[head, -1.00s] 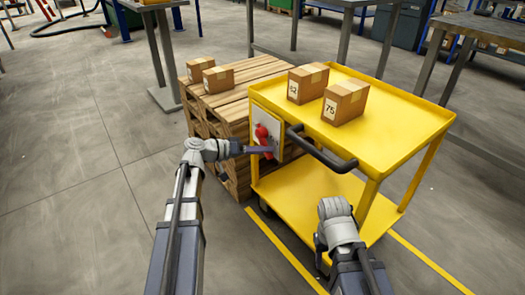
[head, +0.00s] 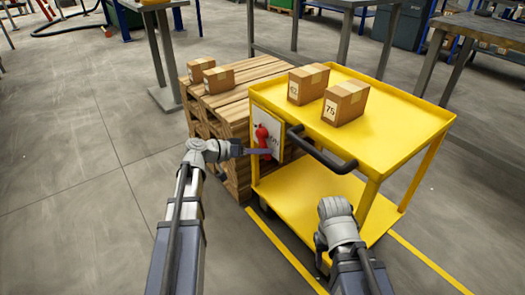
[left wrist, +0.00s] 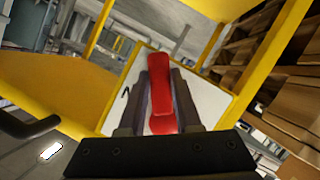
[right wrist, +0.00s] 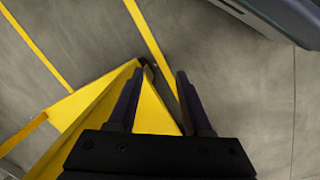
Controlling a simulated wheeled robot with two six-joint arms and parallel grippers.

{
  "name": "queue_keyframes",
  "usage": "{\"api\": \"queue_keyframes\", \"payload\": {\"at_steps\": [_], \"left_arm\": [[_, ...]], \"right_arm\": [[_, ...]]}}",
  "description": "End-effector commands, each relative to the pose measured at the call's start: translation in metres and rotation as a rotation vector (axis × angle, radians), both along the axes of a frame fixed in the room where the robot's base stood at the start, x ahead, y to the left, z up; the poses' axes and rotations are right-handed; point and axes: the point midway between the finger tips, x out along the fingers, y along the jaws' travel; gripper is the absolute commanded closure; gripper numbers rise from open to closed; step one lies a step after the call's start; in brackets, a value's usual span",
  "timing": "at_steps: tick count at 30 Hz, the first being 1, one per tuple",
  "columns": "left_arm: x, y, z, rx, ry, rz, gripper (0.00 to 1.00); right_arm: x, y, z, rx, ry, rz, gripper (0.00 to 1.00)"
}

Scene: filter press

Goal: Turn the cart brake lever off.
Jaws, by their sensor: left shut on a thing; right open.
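The yellow cart (head: 400,112) stands right of centre in the head view. On its end facing me is a white plate (head: 274,122) with the red brake lever (head: 262,135). My left gripper (head: 268,151) is at this plate. In the left wrist view the red lever (left wrist: 160,85) lies between the two fingers of the left gripper (left wrist: 160,105), which are shut on it; the white plate (left wrist: 205,100) is behind. My right gripper (right wrist: 157,85) is open and empty in the right wrist view, near the yellow cart (right wrist: 100,105) and above the floor.
Two cardboard boxes (head: 345,103) stand on the cart's top shelf. A black handle (head: 322,152) juts from the cart beside the lever plate. A wooden pallet stack (head: 235,110) with two small boxes stands left of the cart. The floor at the left is clear.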

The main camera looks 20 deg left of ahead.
Motion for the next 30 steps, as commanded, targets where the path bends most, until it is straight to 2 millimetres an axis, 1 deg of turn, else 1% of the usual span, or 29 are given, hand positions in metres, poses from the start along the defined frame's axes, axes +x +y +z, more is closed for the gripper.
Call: {"api": "queue_keyframes", "payload": {"at_steps": [15, 30], "left_arm": [[0.014, 0.019, -0.009, 0.387, -0.3, 0.001, 1.0], [0.028, 0.038, -0.007, 0.759, -0.589, 0.001, 1.0]], "right_arm": [[0.0, 0.0, 0.005, 0.0, 0.0, 0.0, 0.5], [0.0, 0.0, 0.002, 0.0, 0.0, 0.0, 0.5]]}}
